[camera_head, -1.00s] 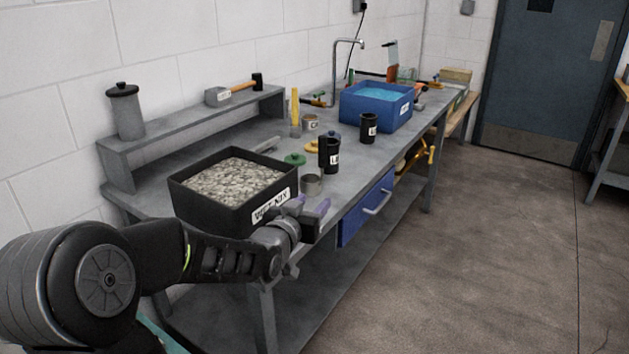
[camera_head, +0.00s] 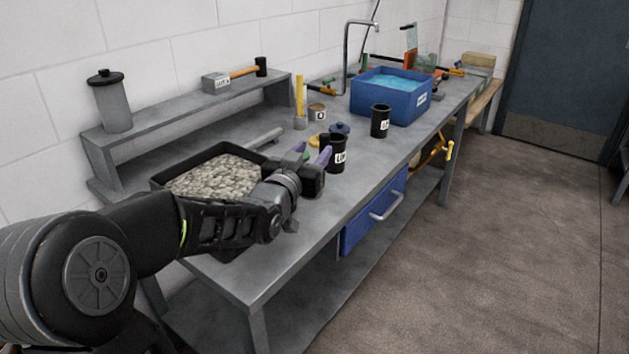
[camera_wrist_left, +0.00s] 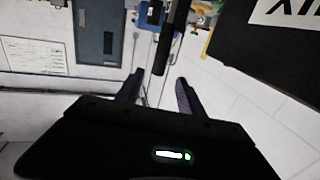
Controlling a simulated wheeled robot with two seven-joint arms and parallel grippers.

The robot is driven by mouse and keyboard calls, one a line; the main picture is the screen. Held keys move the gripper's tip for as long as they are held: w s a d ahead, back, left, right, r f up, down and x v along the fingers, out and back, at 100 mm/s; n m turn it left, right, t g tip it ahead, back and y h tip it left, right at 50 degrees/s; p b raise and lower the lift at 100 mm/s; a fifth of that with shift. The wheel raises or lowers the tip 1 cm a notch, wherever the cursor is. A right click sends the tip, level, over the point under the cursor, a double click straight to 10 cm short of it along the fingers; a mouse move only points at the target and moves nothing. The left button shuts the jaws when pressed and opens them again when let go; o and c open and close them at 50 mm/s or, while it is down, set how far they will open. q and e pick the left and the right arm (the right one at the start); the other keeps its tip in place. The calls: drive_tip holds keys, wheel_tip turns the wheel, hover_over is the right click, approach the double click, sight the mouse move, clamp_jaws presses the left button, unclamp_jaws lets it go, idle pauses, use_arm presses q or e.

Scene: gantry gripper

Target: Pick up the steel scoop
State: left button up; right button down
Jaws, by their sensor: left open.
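My left gripper (camera_head: 312,158) is open, its purple-tipped fingers apart above the bench by the front right corner of the black gravel tray (camera_head: 165,181). Its fingers also show in the left wrist view (camera_wrist_left: 157,93), with nothing clearly held between them. I cannot make out the steel scoop for certain. The small steel cup-like thing seen earlier beside the tray is now hidden behind my gripper and wrist. A grey bar (camera_head: 262,138) lies behind the tray. My right gripper is not in view.
A black labelled jar (camera_head: 338,158) stands close right of my gripper, another black jar (camera_head: 380,122) farther back. A blue water tub (camera_head: 392,101) stands beyond. A raised shelf (camera_head: 180,118) runs along the wall. The bench's front corner (camera_head: 255,280) is bare.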

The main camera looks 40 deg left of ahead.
sight(323, 141)
use_arm(q)
drive_tip(key=shift+x, duration=1.2)
drive_tip(key=shift+w+p, duration=0.45)
drive_tip(key=shift+w, duration=0.05)
drive_tip(key=p+x, duration=0.1)
drive_tip(key=x, duration=0.3)
drive_tip(key=shift+f, duration=0.15)
drive_tip(key=shift+c, duration=0.6)
clamp_jaws()
